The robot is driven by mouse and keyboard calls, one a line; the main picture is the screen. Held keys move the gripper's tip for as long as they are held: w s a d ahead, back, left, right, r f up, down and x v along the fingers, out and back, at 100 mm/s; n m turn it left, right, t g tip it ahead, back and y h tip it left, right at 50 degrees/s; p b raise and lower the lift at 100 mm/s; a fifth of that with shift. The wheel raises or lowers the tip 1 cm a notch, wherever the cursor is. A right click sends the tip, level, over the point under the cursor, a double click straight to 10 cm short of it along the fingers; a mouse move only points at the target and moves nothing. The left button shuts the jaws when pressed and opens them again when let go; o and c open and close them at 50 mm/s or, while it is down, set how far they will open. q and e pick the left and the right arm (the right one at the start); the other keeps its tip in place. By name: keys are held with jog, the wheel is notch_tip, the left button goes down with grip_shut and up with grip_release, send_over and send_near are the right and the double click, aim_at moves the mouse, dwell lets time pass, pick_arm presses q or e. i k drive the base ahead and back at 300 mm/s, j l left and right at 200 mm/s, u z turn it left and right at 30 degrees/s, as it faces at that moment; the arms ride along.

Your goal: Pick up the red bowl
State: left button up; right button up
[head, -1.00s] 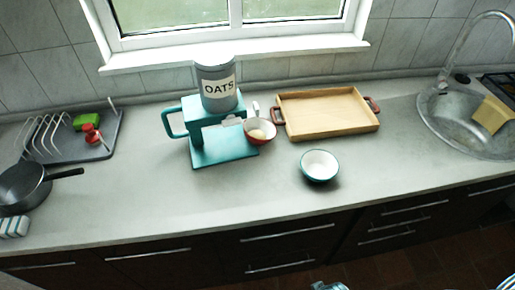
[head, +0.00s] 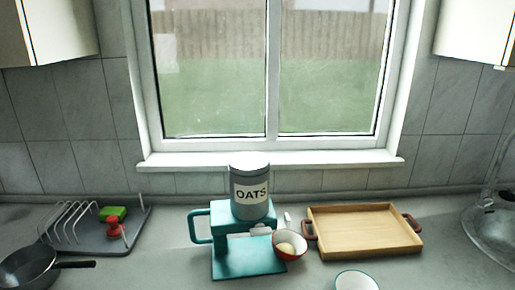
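The red bowl (head: 290,245) is red outside and pale inside. It sits beside the teal stand (head: 247,262), close to its right edge, and something pale lies inside it. A light utensil (head: 287,219) shows just behind the bowl; I cannot tell whether it touches it. Neither of my grippers shows in the head view.
A wooden tray (head: 364,232) with dark red handles lies right of the bowl. A teal-rimmed white bowl (head: 356,281) is cut off at the bottom edge. A dish rack (head: 82,228) and a black pan (head: 30,268) are at left, a sink (head: 492,238) at right.

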aim_at(288, 246)
jog(key=l, duration=0.9)
jog(key=k+l, duration=0.1)
jog(key=l, duration=0.75)
jog(key=u, duration=0.05)
